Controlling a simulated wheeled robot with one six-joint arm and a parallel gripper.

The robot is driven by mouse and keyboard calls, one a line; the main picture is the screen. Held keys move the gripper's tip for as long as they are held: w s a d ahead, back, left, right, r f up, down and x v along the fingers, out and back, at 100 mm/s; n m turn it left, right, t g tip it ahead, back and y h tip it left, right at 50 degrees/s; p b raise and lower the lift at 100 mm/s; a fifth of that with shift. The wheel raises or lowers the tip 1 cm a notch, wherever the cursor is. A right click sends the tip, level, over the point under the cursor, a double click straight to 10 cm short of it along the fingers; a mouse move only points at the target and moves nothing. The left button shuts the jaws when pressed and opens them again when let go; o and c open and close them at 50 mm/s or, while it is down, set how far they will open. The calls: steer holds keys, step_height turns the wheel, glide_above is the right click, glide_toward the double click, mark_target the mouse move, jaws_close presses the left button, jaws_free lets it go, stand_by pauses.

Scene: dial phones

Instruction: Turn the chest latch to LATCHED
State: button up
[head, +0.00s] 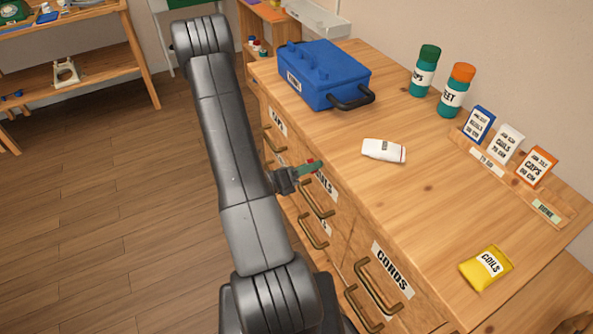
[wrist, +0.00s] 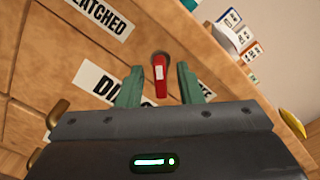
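The chest (head: 345,215) is a wooden drawer unit with brass handles, and its front faces my arm. The latch (wrist: 160,78) is a red lever with a pale mark on a round pivot near the chest's top edge. In the wrist view it hangs down from the pivot, between the two green fingers of my gripper (wrist: 158,86). The fingers are open, with a visible gap on each side of the lever. In the head view my gripper (head: 309,168) is at the upper front of the chest, hiding most of the latch.
A blue case (head: 325,72), two bottles (head: 424,72), a white packet (head: 383,151), a yellow packet (head: 486,267) and a card rack (head: 497,165) are on the chest top. Brass drawer handles (head: 317,199) stick out near my gripper. The floor at left is clear.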

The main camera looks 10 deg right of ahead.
steer(key=v, duration=1.3)
steer(key=shift+a, duration=0.35)
stand_by(0.4)
steer(key=x, duration=1.2)
steer(key=shift+d, duration=0.2)
stand_by(0.5)
